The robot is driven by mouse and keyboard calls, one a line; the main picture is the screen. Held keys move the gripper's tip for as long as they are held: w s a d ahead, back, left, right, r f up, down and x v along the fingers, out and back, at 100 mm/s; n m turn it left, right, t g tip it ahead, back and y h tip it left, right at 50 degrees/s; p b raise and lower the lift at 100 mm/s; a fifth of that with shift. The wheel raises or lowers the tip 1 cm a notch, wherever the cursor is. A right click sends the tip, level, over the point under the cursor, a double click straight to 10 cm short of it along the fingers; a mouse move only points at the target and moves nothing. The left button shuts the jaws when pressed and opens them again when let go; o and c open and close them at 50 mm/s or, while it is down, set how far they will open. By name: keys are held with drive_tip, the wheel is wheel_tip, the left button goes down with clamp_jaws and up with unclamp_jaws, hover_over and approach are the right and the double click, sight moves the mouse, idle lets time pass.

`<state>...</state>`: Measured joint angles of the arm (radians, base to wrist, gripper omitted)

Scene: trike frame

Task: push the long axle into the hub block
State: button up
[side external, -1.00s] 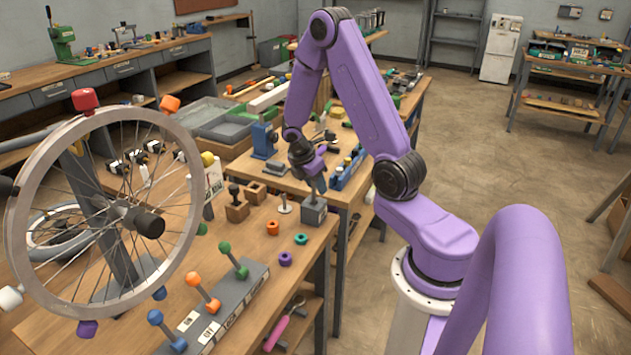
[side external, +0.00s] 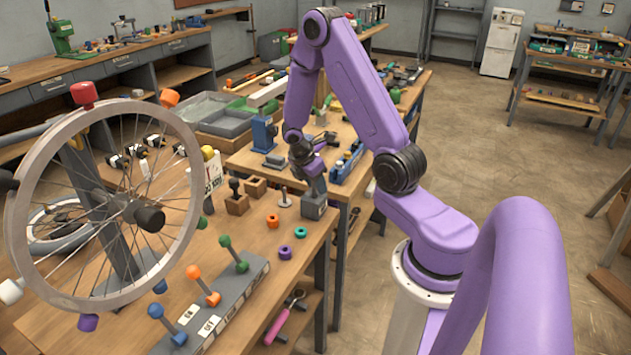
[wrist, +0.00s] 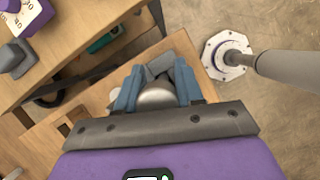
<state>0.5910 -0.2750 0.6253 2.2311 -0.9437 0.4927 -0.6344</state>
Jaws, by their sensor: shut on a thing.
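The grey hub block (side external: 314,207) stands near the right edge of the wooden workbench in the side view. My gripper (side external: 317,187) is directly above it, very close to its top, pointing down. In the wrist view my gripper's blue fingers (wrist: 158,88) are shut on the rounded silver end of the long axle (wrist: 157,98). Part of the grey block (wrist: 161,65) shows beyond the fingers. The axle's lower end is hidden, so I cannot tell how deep it sits in the block.
A metal peg on a round base (side external: 285,201) stands just left of the block. Wooden blocks (side external: 237,204), coloured rings (side external: 286,253) and a lever panel (side external: 215,305) share the bench. A large spoked wheel (side external: 40,170) stands at the left. A second bench lies behind.

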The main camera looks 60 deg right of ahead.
drive_tip(key=shift+f, duration=0.55)
drive_tip(key=o, duration=1.2)
drive_tip(key=shift+v, duration=8.75)
